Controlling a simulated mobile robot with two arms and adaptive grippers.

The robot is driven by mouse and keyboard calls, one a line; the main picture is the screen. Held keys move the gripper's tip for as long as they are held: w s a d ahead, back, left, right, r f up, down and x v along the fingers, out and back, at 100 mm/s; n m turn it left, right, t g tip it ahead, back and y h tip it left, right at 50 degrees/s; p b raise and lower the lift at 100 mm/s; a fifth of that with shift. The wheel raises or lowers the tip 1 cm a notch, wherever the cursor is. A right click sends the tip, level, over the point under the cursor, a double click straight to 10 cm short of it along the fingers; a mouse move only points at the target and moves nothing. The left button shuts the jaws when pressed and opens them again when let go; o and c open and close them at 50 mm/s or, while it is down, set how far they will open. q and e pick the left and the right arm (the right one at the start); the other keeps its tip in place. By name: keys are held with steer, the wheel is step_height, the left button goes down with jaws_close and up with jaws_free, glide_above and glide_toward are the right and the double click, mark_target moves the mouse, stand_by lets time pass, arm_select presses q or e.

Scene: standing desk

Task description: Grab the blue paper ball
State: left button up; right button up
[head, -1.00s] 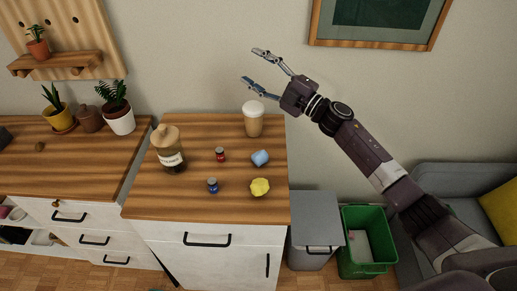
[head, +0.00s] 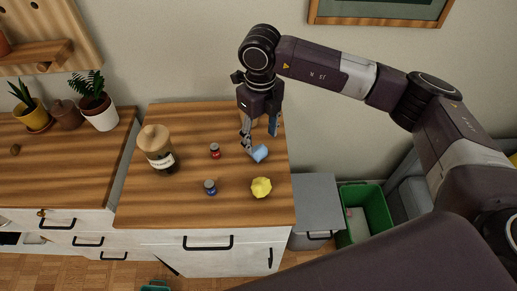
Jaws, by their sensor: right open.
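The blue paper ball (head: 261,153) lies on the wooden desk top (head: 190,204), towards its right side. My right gripper (head: 260,146) points down from above, just over the ball. Its fingers are apart, with one fingertip at the ball's left edge and the other behind it to the right. I cannot tell whether they touch the ball. My left gripper is not in view.
A yellow paper ball (head: 261,187) lies in front of the blue one. A cup behind is mostly hidden by my gripper. A green bin (head: 367,213) stands at the right.

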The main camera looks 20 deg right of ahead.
mark_target(260, 147)
step_height(260, 147, down, 5)
steer(key=shift+a+r+p, duration=0.15)
steer(key=shift+r+p, duration=0.05)
steer(key=shift+p, duration=0.8)
steer(key=shift+f, duration=0.5)
steer(key=c, duration=0.8)
